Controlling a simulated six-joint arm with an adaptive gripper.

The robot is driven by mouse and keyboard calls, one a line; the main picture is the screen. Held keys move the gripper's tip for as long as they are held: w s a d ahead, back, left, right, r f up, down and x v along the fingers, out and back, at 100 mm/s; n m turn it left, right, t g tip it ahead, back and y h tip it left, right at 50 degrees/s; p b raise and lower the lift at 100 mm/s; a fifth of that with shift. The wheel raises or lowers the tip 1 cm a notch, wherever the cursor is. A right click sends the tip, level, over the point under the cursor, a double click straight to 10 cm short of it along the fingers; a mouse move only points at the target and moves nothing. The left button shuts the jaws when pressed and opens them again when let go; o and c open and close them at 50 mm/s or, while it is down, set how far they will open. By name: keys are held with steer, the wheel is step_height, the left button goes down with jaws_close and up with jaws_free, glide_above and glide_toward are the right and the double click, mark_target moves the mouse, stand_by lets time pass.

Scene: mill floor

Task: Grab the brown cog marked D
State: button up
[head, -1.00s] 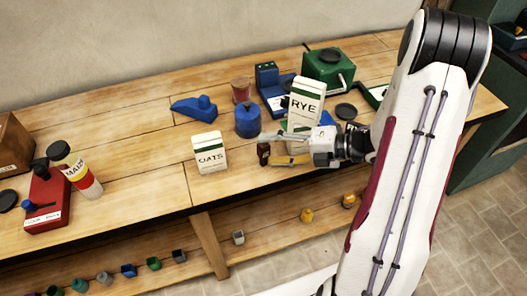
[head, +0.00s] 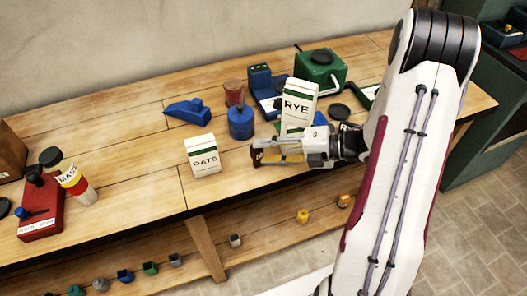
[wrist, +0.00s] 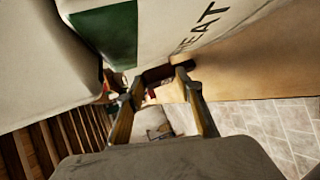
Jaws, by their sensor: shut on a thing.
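My gripper (head: 265,151) is low at the front of the workbench, between the OATS carton and the RYE carton. It is shut on a small dark brown piece, the brown cog (head: 257,159), mostly hidden by the fingers in the head view. In the wrist view the cog (wrist: 160,74) sits between the two fingertips, beside a white carton with a green band and the letters EAT. No letter D can be read on the cog in either view.
The OATS carton (head: 202,155) stands close to the left of my gripper, and the RYE carton (head: 299,105) close behind it. A blue canister (head: 241,122) is farther back. Several small coloured pieces lie on the lower shelf.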

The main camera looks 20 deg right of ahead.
steer(key=shift+r, duration=0.1)
step_height(320, 180, up, 10)
stand_by(0.8)
